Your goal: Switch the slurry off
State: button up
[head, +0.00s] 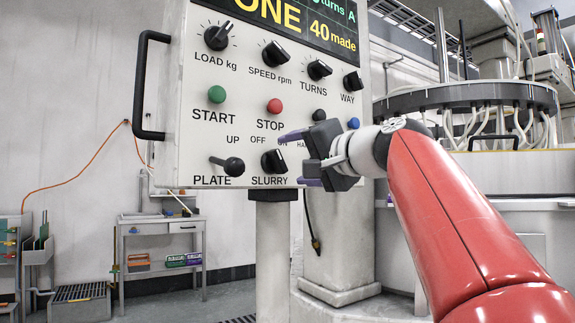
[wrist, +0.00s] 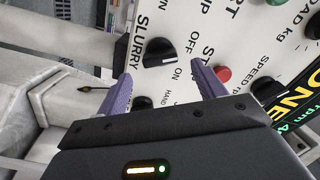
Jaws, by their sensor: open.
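The black SLURRY knob (head: 274,161) is at the bottom of the white control panel (head: 180,110), below the OFF and ON labels. It also shows in the wrist view (wrist: 158,52), where its white mark appears turned toward ON. My gripper (head: 291,160) is open and empty, just right of the knob in the head view, and one finger partly covers the ON label. In the wrist view my gripper's (wrist: 161,70) two purple fingers are spread on either side below the knob, apart from it. The exact gap to the panel is unclear.
Close by are the red STOP button (head: 275,106), green START button (head: 216,94), PLATE lever (head: 228,164) and a blue button (head: 353,123). A black handle (head: 142,85) projects from the panel's left edge. A round lapping machine (head: 470,96) stands right, a small bench (head: 160,225) left.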

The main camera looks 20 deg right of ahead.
jog(key=v, duration=0.3)
jog(key=shift+s, duration=0.15)
dwell(0.3)
jog(key=s+a+f+n+g+h+p, duration=0.1)
jog(key=s+f, duration=0.6)
jog(key=f, duration=0.9)
jog(key=s+a+f+n+g+h, duration=0.1)
jog(key=s+f+n+g+h, duration=0.2)
jog(key=f, duration=1.3)
jog(key=s+a+f+n+g+h+p, duration=0.1)
jog(key=s+f+n+g+h, duration=0.2)
jog(key=s+f+g, duration=0.3)
jog(key=s+f, duration=0.5)
jog(key=f, duration=0.5)
jog(key=shift+a+g+p, duration=0.25)
jog(key=shift+g+p, duration=0.05)
jog(key=shift+g, duration=0.1)
